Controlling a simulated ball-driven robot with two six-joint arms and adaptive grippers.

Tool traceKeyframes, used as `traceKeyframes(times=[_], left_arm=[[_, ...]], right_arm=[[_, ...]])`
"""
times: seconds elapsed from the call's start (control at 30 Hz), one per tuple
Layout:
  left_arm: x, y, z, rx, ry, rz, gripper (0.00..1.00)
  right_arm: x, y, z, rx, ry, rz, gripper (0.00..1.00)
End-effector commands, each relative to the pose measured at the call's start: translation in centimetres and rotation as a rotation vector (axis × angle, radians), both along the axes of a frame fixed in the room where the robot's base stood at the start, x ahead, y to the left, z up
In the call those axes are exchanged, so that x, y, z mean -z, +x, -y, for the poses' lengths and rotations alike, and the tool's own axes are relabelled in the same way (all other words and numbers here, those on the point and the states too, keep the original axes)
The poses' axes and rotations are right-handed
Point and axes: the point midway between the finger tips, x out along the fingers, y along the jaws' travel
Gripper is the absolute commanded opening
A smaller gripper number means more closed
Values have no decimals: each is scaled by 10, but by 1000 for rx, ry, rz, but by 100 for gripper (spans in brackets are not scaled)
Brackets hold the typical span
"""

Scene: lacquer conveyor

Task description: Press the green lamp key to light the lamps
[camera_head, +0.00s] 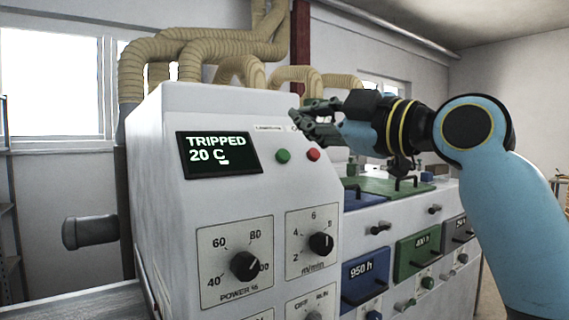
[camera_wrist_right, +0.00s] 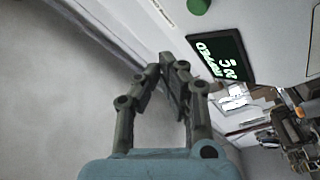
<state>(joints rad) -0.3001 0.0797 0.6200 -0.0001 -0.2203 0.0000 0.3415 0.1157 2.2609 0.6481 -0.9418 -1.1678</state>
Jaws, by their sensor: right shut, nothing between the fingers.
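The green lamp key (camera_head: 283,156) is a round button on the white sloped console panel, right of the display (camera_head: 220,154), which reads "TRIPPED 20 C". A round red key (camera_head: 313,154) sits just right of it. In the right wrist view the green key (camera_wrist_right: 198,6) shows at the top edge, with the display (camera_wrist_right: 222,58) below it. My left gripper is not in view.
Below the keys are a power dial (camera_head: 244,266) and a speed dial (camera_head: 321,244). To the right stand lamp modules with a blue panel (camera_head: 367,275) and a green panel (camera_head: 417,252). Beige hoses (camera_head: 215,47) run behind the console. A grey handle (camera_head: 90,232) juts out at left.

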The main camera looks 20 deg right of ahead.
Motion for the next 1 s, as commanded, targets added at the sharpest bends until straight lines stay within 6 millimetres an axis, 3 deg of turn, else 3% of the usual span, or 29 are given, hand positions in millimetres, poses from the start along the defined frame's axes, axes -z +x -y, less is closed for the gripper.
traceKeyframes(times=[0.1, 0.4, 1.0], left_arm=[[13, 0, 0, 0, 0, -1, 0], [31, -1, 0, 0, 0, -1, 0], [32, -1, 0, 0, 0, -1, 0]], right_arm=[[14, 13, -5, 0, 2, 0, 0], [30, 35, -13, 0, 0, 2, 0], [32, 38, -14, 1, -1, 2, 0]])
